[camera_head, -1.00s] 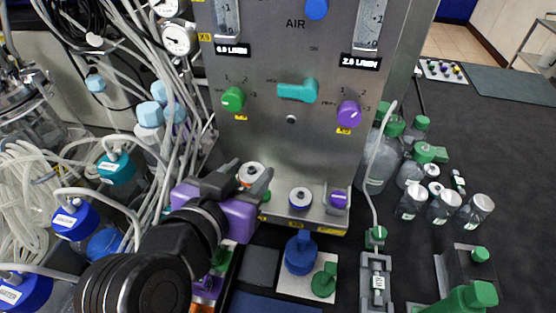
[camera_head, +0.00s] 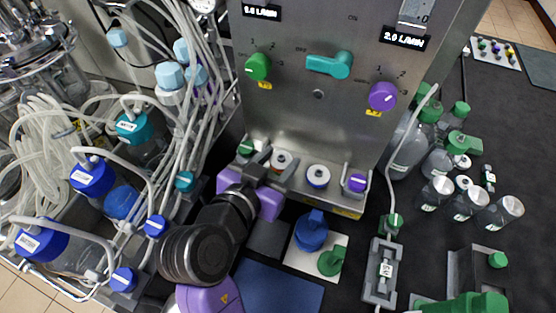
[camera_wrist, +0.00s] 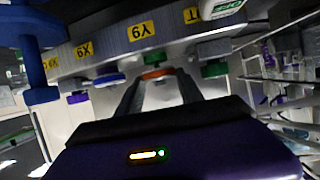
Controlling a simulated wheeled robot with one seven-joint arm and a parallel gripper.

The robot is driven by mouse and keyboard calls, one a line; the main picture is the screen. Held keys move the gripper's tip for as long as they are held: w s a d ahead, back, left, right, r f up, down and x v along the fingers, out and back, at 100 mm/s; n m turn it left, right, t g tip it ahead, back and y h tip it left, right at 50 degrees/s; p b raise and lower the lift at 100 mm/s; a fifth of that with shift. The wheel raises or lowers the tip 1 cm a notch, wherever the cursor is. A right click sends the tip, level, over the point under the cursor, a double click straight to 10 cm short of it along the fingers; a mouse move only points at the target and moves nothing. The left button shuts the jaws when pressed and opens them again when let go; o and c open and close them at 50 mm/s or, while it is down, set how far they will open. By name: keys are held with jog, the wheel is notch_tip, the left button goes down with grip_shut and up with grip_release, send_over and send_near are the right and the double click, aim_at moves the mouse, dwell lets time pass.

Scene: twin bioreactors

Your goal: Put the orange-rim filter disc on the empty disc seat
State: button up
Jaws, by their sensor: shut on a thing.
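The orange-rim filter disc (camera_head: 281,158) is at the steel ledge at the foot of the panel, between a green-rim and a blue-rim disc. My gripper (camera_head: 276,160) reaches it from the front left, with its fingers at the disc's sides. In the wrist view, which is upside down, the orange rim (camera_wrist: 157,73) shows between the two fingertips (camera_wrist: 160,80), close against the ledge. My gripper is shut on this disc. I cannot tell whether the disc is lifted off the ledge. I cannot make out the empty disc seat in either view.
The blue-rim disc (camera_head: 318,175) and a purple piece (camera_head: 357,183) are on the ledge to the right, a green one (camera_head: 246,148) to the left. Blue and green pieces (camera_head: 310,232) stand on a white plate in front. Tubes and bottles crowd the left; bottles (camera_head: 468,203) stand right.

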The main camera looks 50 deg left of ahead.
jog(key=shift+f, duration=0.3)
jog(key=shift+f, duration=0.1)
jog(key=shift+f, duration=0.15)
jog(key=o, duration=1.3)
jog(key=shift+r, duration=0.25)
jog(key=b+v, duration=0.1)
jog(key=v, duration=1.1)
jog(key=shift+d, duration=0.1)
